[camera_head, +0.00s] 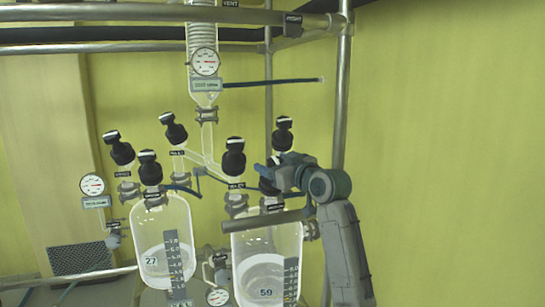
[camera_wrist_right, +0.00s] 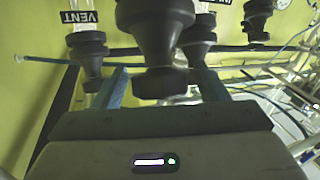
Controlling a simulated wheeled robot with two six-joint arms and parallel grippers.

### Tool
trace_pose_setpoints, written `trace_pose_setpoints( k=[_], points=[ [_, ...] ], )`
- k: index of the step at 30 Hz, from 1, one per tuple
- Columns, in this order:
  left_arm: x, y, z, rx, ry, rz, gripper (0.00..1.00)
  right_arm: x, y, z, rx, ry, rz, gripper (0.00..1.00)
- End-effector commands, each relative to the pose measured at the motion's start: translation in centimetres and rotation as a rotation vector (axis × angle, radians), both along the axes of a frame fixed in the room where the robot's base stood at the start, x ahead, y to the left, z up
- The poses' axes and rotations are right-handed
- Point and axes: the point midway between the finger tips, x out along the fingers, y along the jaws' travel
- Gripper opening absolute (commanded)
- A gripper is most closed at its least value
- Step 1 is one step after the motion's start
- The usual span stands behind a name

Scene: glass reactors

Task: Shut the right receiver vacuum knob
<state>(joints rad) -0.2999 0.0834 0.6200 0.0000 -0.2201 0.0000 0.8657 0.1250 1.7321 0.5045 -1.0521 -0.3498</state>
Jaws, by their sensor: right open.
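The right receiver (camera_head: 267,250) is a clear glass vessel marked 59, with several black knobs above it. The likely vacuum knob (camera_head: 268,188) is low in this group and partly hidden by my right gripper (camera_head: 268,171). In the right wrist view a large black knob (camera_wrist_right: 160,42), probably the same one, hangs in front of the gap between my open right fingers (camera_wrist_right: 163,88). One finger is on each side of it. I cannot tell whether they touch it. Its own label is not readable. My left gripper is not in view.
Black knobs stand close by: one above my gripper (camera_head: 283,135), one to its left (camera_head: 234,158). The left receiver (camera_head: 163,235), marked 27, has its own knobs. A metal post (camera_head: 342,110) and a horizontal bar (camera_head: 262,222) are near my arm. The right side is clear.

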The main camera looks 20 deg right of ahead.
Motion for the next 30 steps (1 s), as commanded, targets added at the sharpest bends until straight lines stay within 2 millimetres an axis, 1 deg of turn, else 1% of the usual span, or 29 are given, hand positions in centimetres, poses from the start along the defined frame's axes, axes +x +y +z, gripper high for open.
trace_pose_setpoints(
  k=[1,4,12,14,15,19,20,30],
  points=[
    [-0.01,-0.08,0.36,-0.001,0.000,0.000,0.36,0.41,0.18,0.13,0.000,0.002,0.001,0.67],
    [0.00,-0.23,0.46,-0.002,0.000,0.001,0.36,0.88,0.37,0.01,0.001,0.001,0.001,0.67],
    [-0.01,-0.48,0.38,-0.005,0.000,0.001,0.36,0.99,0.39,-0.07,0.000,0.000,0.000,0.67],
    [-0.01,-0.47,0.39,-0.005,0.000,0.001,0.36,0.99,0.39,-0.07,0.000,0.000,0.000,0.57],
    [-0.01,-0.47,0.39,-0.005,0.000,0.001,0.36,0.98,0.39,-0.07,0.000,0.000,0.000,0.49],
    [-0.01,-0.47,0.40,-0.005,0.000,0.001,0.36,0.97,0.38,-0.06,0.000,0.000,0.000,0.24],
    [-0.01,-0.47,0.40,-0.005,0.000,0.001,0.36,0.97,0.38,-0.06,0.000,0.000,0.000,0.22],
    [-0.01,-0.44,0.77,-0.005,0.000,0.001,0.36,0.96,0.37,0.06,0.024,0.001,-0.042,0.22]
  ],
)
